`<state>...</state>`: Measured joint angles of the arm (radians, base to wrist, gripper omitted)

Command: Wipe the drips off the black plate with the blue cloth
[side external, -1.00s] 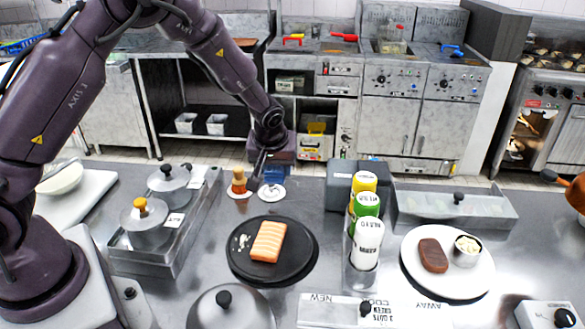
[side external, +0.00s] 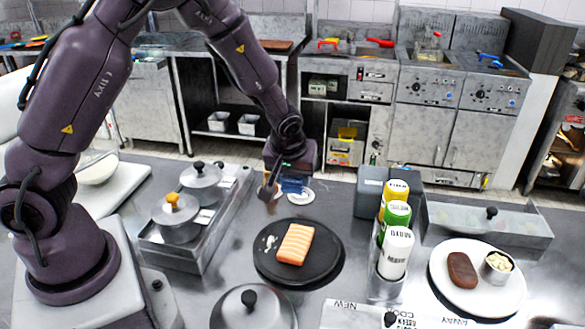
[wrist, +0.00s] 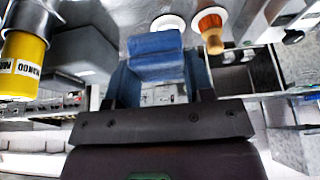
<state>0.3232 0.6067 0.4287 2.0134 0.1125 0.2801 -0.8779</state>
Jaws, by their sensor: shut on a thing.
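The black plate (side external: 330,257) lies on the steel counter in the side external view, with an orange striped fillet (side external: 295,244) on it. Pale drips (side external: 268,243) show on the plate left of the fillet. My gripper (side external: 279,187) is behind the plate, pointing down. It is shut on the blue cloth (side external: 293,185), which also shows folded between the fingers in the wrist view (wrist: 155,52). The cloth is beside or above a white saucer (side external: 302,196); I cannot tell the exact gap. The plate is not seen in the wrist view.
Squeeze bottles (side external: 396,250) stand in a holder right of the plate. A lidded pot tray (side external: 190,250) is at left, a domed lid (side external: 250,312) in front. A white plate (side external: 490,295) with a brown patty is at right.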

